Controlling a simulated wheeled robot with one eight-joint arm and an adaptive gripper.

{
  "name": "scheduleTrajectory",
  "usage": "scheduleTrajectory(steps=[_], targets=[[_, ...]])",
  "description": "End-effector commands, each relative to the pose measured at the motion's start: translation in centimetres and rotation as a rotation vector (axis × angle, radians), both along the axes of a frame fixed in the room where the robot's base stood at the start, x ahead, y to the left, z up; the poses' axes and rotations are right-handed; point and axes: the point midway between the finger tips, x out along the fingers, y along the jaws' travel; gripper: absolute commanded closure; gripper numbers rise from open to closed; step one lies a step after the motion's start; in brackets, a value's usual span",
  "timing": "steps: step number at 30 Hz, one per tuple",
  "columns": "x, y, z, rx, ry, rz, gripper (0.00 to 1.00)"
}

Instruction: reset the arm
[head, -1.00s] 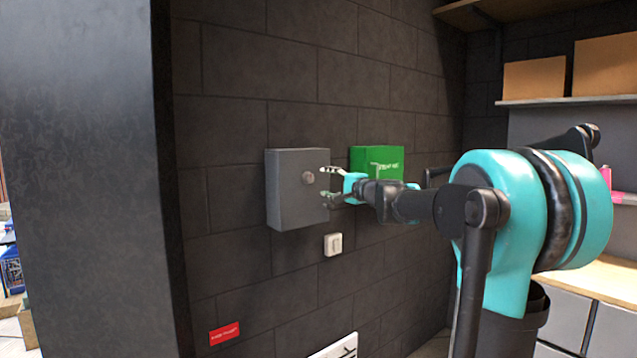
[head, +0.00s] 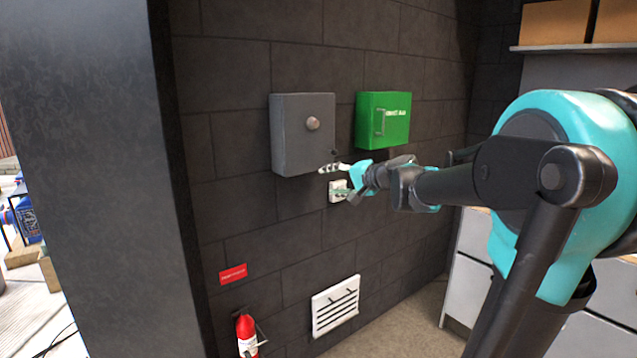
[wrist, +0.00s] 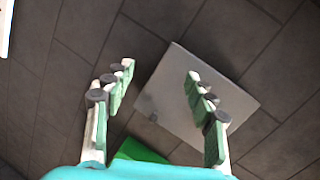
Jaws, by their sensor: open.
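My gripper (head: 334,180) is open and empty in the head view, at the end of my teal and black arm. The grey box (wrist: 225,85) lies beyond the right finger.
A green first-aid box (head: 368,120) hangs on the dark wall right of the grey box. A white vent (head: 336,306), a red sign (head: 233,274) and a fire extinguisher (head: 246,335) are lower down. A dark pillar (head: 90,180) stands at left. Counters and shelves are at right.

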Motion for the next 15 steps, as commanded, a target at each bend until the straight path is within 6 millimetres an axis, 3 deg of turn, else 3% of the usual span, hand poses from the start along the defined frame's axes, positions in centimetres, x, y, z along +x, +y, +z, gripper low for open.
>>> scheduleTrajectory(steps=[3,8,12,15], targets=[[-4.8,-0.3,-6.9,-0.192,0.04,0.062,0.44],[-11.4,-2.2,-15.7,-0.452,0.111,0.134,0.44],[-17.5,-5.1,-22.7,-0.678,0.184,0.187,0.44],[-21.7,-7.7,-26.8,-0.83,0.241,0.214,0.44]])
